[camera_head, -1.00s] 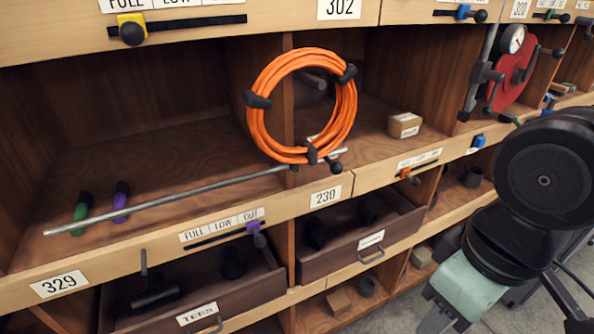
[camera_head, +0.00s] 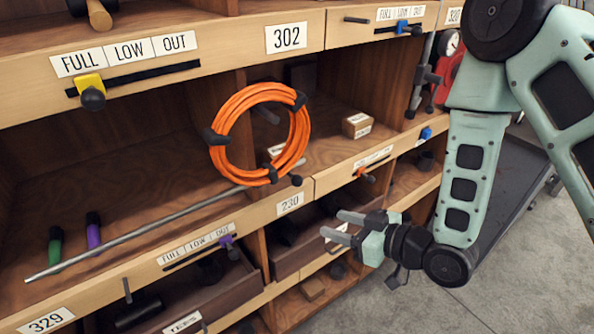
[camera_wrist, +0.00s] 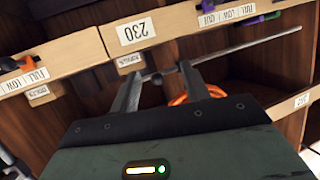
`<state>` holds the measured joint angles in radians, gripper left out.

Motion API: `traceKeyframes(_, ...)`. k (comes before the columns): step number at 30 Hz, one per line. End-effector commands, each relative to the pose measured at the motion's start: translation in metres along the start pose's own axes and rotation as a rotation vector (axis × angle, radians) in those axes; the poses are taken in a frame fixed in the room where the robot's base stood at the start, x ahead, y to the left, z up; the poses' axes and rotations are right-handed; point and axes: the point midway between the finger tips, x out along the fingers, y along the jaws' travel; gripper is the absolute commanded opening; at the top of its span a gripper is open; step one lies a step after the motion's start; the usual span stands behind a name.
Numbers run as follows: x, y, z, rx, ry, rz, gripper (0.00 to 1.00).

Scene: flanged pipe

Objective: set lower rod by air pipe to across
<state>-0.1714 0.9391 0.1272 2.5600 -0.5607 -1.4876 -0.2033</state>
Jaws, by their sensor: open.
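A long thin grey metal rod (camera_head: 140,232) runs across the front of the left bay, low and roughly along the shelf edge, below the orange coil. Its far left end is free, and its right end reaches a black knob (camera_head: 296,181) below the coil. The orange coiled air pipe (camera_head: 243,170) hangs on black hooks at the divider. My gripper (camera_head: 337,226) is open and empty, to the right of and below the knob, pointing at the shelf. In the wrist view the rod (camera_wrist: 250,43) and the knob (camera_wrist: 157,79) show beyond my fingers (camera_wrist: 160,69).
A small cardboard box (camera_head: 357,125) stands in the right bay. Green (camera_head: 55,246) and purple (camera_head: 93,230) handles stand in the left bay. Label sliders with knobs stick out of the shelf fronts. An open drawer (camera_head: 285,263) juts out below.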

Motion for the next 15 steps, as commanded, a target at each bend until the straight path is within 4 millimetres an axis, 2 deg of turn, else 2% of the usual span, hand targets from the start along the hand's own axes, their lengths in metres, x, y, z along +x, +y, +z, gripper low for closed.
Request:
traceKeyframes(4, -0.022, 0.004, -0.007, 0.065, 0.169, 0.016, 0.47)
traceKeyframes(9, -0.040, 0.010, -0.013, 0.111, 0.295, 0.041, 0.47)
traceKeyframes(15, -0.039, 0.012, -0.015, 0.118, 0.333, 0.047, 0.47)
